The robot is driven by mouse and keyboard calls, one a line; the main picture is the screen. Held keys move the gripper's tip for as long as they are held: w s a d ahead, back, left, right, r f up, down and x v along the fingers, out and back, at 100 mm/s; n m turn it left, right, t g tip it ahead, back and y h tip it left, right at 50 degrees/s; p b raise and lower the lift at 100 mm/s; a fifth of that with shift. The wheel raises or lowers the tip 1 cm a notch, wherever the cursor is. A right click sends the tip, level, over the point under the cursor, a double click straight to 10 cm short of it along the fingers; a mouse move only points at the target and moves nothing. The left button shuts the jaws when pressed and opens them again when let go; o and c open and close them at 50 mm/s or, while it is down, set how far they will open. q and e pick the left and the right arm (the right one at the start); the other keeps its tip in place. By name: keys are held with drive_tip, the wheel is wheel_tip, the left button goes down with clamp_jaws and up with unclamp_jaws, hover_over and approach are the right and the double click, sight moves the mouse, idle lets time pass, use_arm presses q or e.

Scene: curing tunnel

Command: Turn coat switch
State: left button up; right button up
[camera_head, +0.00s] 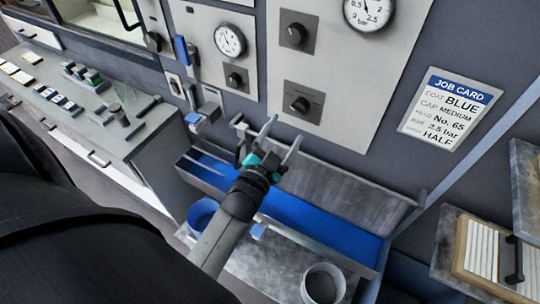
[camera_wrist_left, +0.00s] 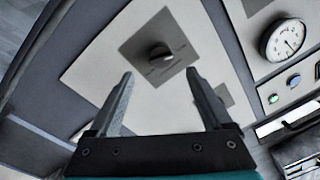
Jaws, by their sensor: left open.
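Two black rotary knobs on dark square plates sit on the pale middle panel in the head view, an upper one (camera_head: 297,33) and a lower one (camera_head: 301,104). Their labels are too small to read, so I cannot tell which is the coat switch. My left gripper (camera_head: 283,133) is open and empty, just below and left of the lower knob. In the left wrist view a knob (camera_wrist_left: 160,53) on a dark plate shows just beyond and between the open fingertips (camera_wrist_left: 160,74), apart from them. A second dark plate (camera_wrist_left: 224,95) is partly behind the right finger.
A job card (camera_head: 449,107) reads coat BLUE. Gauges (camera_head: 230,40) (camera_head: 368,10) and another knob (camera_head: 235,79) are on the panels. A blue-lined trough (camera_head: 330,222), a blue cup (camera_head: 202,214) and a grey cup (camera_head: 322,284) lie below. Shelves (camera_head: 475,250) stand at right.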

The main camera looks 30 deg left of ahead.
use_arm(q)
drive_tip(key=s, duration=0.7)
drive_tip(key=shift+s+d+f+b, duration=0.15)
drive_tip(key=shift+s+d+b, duration=0.1)
drive_tip(key=shift+d+b, duration=0.2)
drive_tip(key=s+d+f+n+g+h+b, duration=0.1)
drive_tip(key=s+d+f+g+b, duration=0.15)
drive_tip(key=f, duration=0.95)
drive_tip(key=s+d+f+g+h+b, duration=0.1)
drive_tip(key=s+f+g+b, duration=0.25)
drive_tip(key=f, duration=0.85)
drive_tip(key=s+d+f+n+g+b, duration=0.15)
drive_tip(key=f+b, duration=0.25)
drive_tip(key=f, duration=0.9)
drive_tip(key=s+a+f+g+b, duration=0.1)
drive_tip(key=s+f+g+b, duration=0.9)
drive_tip(key=s+f, duration=1.4)
drive_tip(key=shift+s+a+f, duration=0.25)
drive_tip(key=shift+a+f, duration=0.05)
drive_tip(key=shift+f, duration=0.15)
